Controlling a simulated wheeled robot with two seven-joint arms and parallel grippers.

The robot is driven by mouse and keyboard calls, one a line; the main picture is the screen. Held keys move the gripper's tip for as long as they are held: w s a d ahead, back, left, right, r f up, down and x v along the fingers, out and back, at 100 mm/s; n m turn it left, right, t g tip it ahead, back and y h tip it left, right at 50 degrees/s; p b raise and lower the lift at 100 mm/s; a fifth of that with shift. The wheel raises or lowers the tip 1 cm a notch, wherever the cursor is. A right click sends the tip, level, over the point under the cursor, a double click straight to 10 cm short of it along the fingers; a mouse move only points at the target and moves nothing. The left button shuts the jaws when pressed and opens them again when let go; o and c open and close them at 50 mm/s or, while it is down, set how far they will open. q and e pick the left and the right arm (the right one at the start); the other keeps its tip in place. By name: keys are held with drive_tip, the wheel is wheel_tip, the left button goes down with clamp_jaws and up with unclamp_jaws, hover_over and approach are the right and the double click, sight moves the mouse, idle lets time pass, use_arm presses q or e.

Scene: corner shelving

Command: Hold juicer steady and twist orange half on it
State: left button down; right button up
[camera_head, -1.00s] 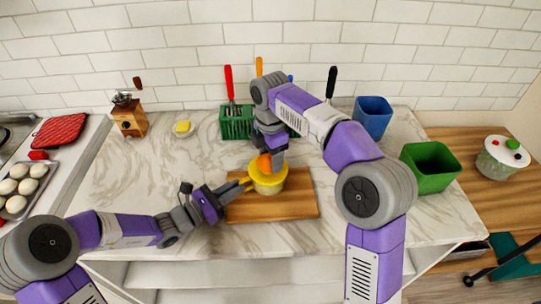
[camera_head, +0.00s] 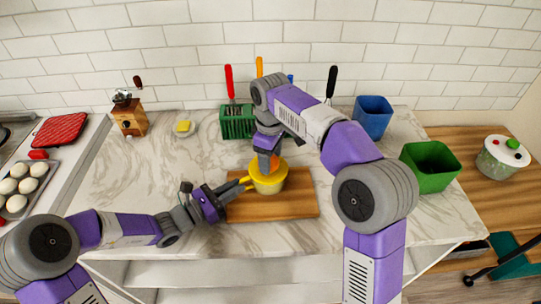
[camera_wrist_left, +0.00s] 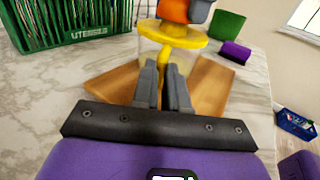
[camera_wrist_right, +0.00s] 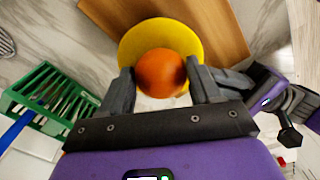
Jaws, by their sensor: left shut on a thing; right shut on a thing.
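The yellow juicer (camera_head: 270,182) stands upright on the wooden cutting board (camera_head: 297,203). Its yellow top and clear body also show in the left wrist view (camera_wrist_left: 172,36). My left gripper (camera_head: 242,184) is shut on the juicer's yellow handle at its left side; in the left wrist view its fingers (camera_wrist_left: 163,88) point at the juicer. The orange half (camera_wrist_right: 160,73) is on top of the juicer, round side toward my right gripper. My right gripper (camera_wrist_right: 158,82) is above it, shut on the orange with a finger at each side. The juicer's cone is hidden under the orange.
A green utensil crate (camera_head: 237,122) stands behind the board. A blue bin (camera_head: 372,118) and a green bin (camera_head: 431,167) stand to the right. A coffee grinder (camera_head: 130,118) and a small dish (camera_head: 183,128) are at the back left. Marble counter left of the board is clear.

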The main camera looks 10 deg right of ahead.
use_arm(q)
drive_tip(key=shift+r, duration=0.15)
use_arm(e)
drive_tip(key=shift+s+f+m, duration=0.1)
drive_tip(key=shift+f+m, duration=0.15)
drive_tip(key=shift+m, duration=0.05)
use_arm(q)
drive_tip(key=shift+w, duration=0.1)
use_arm(e)
drive_tip(key=shift+r, duration=4.2)
use_arm(q)
drive_tip(key=c, duration=1.1)
unclamp_jaws()
